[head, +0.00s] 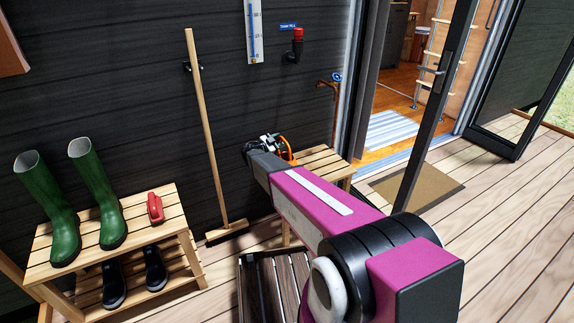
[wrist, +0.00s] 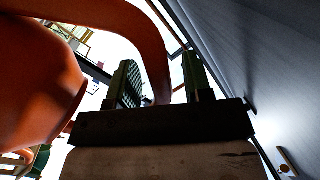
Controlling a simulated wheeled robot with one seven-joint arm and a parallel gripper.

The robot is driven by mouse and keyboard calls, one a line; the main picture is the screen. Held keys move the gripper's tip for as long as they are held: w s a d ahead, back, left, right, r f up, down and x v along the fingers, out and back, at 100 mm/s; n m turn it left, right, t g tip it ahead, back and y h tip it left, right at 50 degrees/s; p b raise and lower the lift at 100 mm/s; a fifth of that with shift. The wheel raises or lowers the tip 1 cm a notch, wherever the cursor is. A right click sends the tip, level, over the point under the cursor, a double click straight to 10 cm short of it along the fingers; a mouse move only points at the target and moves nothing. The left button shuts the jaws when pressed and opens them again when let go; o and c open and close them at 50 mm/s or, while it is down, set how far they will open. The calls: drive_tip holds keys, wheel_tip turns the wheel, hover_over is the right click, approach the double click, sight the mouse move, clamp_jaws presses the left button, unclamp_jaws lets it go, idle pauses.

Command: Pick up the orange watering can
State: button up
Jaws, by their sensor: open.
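The orange watering can (head: 286,149) is at the small slatted wooden bench (head: 325,161) by the dark wall in the head view, mostly hidden behind my arm and gripper. In the wrist view its rounded body (wrist: 35,75) fills the left side, and its curved handle (wrist: 152,40) arches over to the fingers. My gripper (wrist: 162,78) is open. The lower end of the handle shows between the two dark ridged fingers, with a gap visible to the right finger. Contact with the left finger cannot be told. In the head view my gripper (head: 268,143) is small and partly hidden.
A broom (head: 207,130) leans on the wall left of my gripper. A wooden rack (head: 160,215) holds green boots (head: 95,195) and a red object (head: 155,208). A tap (head: 333,82) is on the wall.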

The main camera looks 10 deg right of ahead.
drive_tip(key=shift+c, duration=0.3)
clamp_jaws()
